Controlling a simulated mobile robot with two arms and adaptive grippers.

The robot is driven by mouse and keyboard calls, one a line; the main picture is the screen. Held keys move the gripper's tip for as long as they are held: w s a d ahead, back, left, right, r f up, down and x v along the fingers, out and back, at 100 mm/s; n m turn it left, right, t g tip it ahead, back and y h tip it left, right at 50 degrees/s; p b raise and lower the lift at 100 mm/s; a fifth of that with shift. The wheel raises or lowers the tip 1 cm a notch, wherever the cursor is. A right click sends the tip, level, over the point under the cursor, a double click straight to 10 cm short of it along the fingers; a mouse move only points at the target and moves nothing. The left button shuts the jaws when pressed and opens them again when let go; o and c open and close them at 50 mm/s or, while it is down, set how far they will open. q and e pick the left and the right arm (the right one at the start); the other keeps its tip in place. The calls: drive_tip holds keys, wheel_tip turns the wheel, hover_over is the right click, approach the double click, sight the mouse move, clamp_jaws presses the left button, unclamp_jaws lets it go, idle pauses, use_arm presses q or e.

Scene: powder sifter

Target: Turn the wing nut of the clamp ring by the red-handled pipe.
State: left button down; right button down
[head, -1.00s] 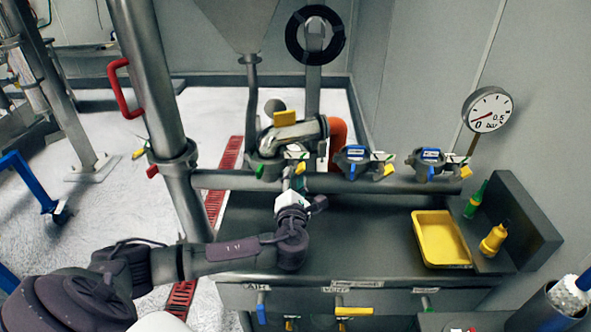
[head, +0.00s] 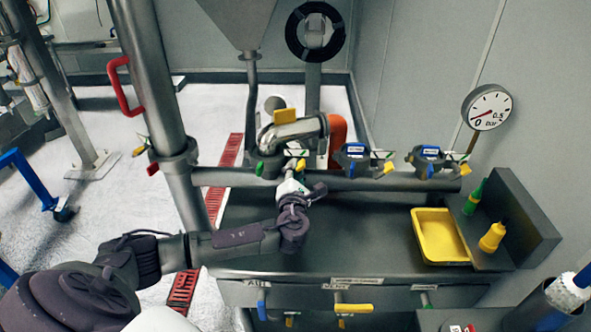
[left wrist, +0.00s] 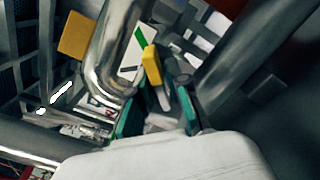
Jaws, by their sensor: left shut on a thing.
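The red-handled pipe (head: 152,95) stands upright at left in the head view. A collar (head: 174,160) with a small red piece (head: 152,169) is around it. Just right of it, on the horizontal pipe, is a clamp ring (head: 268,166) with a green tab (head: 259,168) and a yellow wing nut (head: 300,165). My left gripper (head: 293,174) is at this clamp ring. In the left wrist view the yellow wing nut (left wrist: 151,66) rises between the teal fingertips (left wrist: 160,114). The gripper is shut on it; the contact is partly hidden. My right gripper is not in view.
A bent metal pipe (left wrist: 112,50) is close beside the left fingers. Two clamps with blue handles (head: 355,152) (head: 428,154) are to the right. A yellow tray (head: 440,238) and two bottles (head: 492,237) (head: 475,198) are at the bench's right. The bench middle is clear.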

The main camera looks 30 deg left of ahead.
use_arm(q)
drive_tip(key=shift+n, duration=0.3)
drive_tip(key=n, duration=0.4)
drive_tip(key=shift+f+n, duration=0.1)
drive_tip(key=shift+n, duration=0.2)
drive_tip(key=n+b, duration=0.1)
drive_tip(key=n, duration=0.4)
drive_tip(key=shift+d+b, duration=0.1)
drive_tip(key=shift+b, duration=0.25)
drive_tip(key=n+b, duration=0.1)
drive_tip(key=n, duration=0.2)
drive_tip(key=shift+n, duration=0.4)
drive_tip(key=shift+w+n+b, duration=0.1)
drive_tip(key=shift+n+b, duration=0.55)
drive_tip(key=shift+n, duration=0.95)
drive_tip(key=c, duration=1.3)
unclamp_jaws()
drive_tip(key=shift+o, duration=0.2)
